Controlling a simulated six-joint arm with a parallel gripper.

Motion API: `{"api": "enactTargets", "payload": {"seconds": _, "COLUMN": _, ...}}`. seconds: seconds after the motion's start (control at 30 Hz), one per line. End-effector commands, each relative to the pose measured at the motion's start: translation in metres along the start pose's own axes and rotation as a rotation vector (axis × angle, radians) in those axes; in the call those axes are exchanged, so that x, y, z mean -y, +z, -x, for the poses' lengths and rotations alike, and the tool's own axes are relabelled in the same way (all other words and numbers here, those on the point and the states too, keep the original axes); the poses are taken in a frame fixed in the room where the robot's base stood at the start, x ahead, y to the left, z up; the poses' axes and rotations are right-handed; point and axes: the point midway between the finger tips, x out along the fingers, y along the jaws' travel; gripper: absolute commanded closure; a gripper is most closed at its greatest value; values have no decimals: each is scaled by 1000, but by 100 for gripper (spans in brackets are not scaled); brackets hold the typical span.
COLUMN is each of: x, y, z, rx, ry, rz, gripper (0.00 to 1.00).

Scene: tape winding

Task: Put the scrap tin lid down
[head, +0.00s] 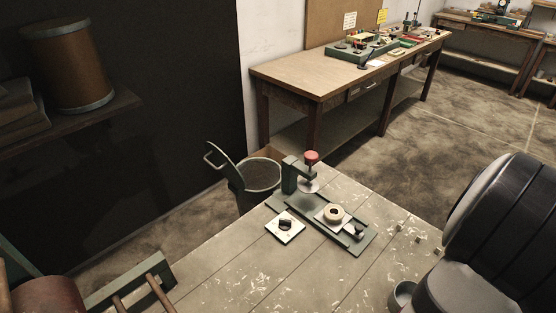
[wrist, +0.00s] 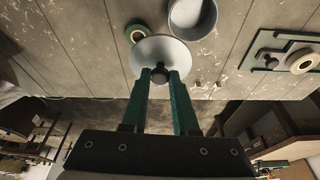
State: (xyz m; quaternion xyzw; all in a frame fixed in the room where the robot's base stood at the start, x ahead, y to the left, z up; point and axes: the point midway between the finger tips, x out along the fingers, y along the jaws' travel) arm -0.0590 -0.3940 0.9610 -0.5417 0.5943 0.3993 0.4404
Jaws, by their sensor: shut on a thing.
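My gripper (wrist: 160,78) is shut on the dark knob (wrist: 159,75) of a round grey lid (wrist: 157,52) in the wrist view. The lid's disc lies just beyond the fingertips. I cannot tell whether it touches the table. An open grey tin (wrist: 192,18) stands on the table beyond the lid, to its right. The tin's rim also shows in the head view (head: 402,292), partly hidden by my arm. In the head view my gripper and the lid are out of sight.

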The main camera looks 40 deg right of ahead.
Motion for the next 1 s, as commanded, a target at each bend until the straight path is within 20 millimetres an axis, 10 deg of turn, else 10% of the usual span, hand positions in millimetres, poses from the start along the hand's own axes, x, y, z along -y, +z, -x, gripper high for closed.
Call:
{"api": "enactTargets", "payload": {"seconds": 0.27, "x": 28, "y": -19, "z": -27, "rx": 0, "ry": -28, "rz": 96, "gripper": 100}}
{"api": "enactTargets", "payload": {"seconds": 0.63, "x": 122, "y": -28, "z": -92, "rx": 0, "ry": -28, "rz": 98, "gripper": 100}}
{"api": "enactTargets", "payload": {"seconds": 1.0, "x": 135, "y": -18, "z": -139, "rx": 0, "ry": -27, "rz": 91, "gripper": 100}}
